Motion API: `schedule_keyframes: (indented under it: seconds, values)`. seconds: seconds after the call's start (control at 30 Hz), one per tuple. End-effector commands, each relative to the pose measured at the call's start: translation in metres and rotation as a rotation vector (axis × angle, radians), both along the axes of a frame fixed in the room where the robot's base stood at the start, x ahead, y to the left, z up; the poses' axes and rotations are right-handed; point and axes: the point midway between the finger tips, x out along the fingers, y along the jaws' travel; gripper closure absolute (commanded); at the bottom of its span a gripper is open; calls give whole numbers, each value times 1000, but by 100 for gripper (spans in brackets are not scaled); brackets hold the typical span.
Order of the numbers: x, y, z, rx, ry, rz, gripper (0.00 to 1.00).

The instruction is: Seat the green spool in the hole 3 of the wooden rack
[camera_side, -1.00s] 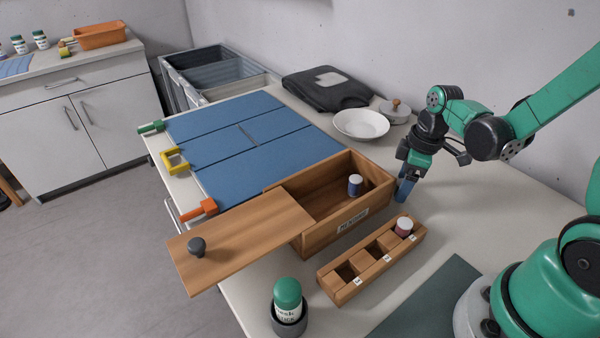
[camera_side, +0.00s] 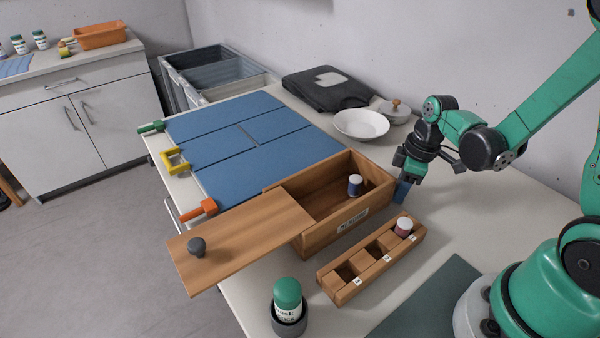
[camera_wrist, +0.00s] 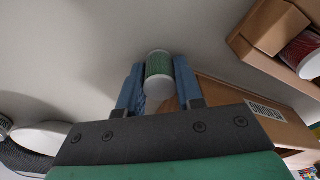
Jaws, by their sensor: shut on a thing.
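My gripper (camera_side: 402,190) is beside the right end of the wooden box, above the table, with its blue fingers pointing down. In the wrist view my gripper (camera_wrist: 158,80) is shut on the green spool (camera_wrist: 158,65), which has pale ends and sits between the fingers. In the side view I cannot make out the spool. The wooden rack (camera_side: 348,294) lies in front of the box, left of and nearer the camera than my gripper. A red spool (camera_side: 404,226) stands in its far-right hole; the other holes look empty. The label digits are too small to read surely.
The open wooden box (camera_side: 318,238) holds a blue spool (camera_side: 355,185). Its lid (camera_side: 240,240) with a dark knob lies at the left. A green-capped jar (camera_side: 288,297) stands in front. A white bowl (camera_side: 361,123) and a lidded pot (camera_side: 395,112) are behind.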

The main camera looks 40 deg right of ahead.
Motion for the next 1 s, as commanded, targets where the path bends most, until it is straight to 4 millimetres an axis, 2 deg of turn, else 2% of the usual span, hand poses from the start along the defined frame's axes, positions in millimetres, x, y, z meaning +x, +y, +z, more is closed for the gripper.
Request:
schedule_keyframes:
  seconds: [0.27,0.47,0.87,1.0]
  values:
    - [0,0,5,0,0,0,100]
    - [0,0,20,0,0,0,100]
    - [0,0,72,0,0,0,100]
    - [0,0,98,0,0,0,100]
